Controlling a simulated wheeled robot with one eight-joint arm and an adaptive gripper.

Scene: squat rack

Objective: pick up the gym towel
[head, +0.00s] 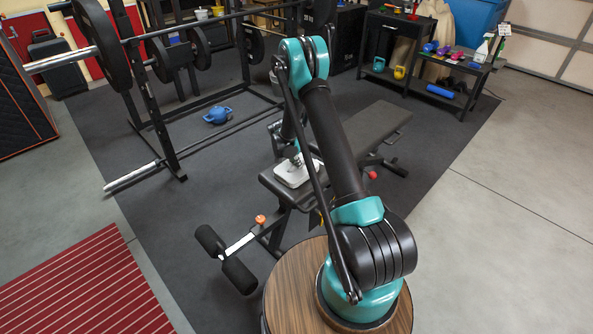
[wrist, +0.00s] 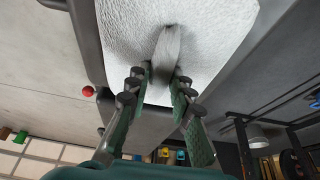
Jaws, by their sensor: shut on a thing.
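The gym towel (head: 291,176) is a white, folded cloth on the near part of the black weight bench (head: 360,140). In the wrist view the towel (wrist: 215,35) is large and textured, and a raised grey fold of it (wrist: 163,62) stands between the fingers. My gripper (head: 297,160) is over the towel, partly hidden by my arm. In the wrist view my gripper (wrist: 160,82) has its two fingers on either side of the fold, shut on it. I cannot tell whether the towel is clear of the bench.
A squat rack with a loaded barbell (head: 120,75) stands to the left. The bench's leg rollers (head: 238,275) stick out at the near end. A dumbbell shelf (head: 440,75) stands at the back right. Open floor lies right.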

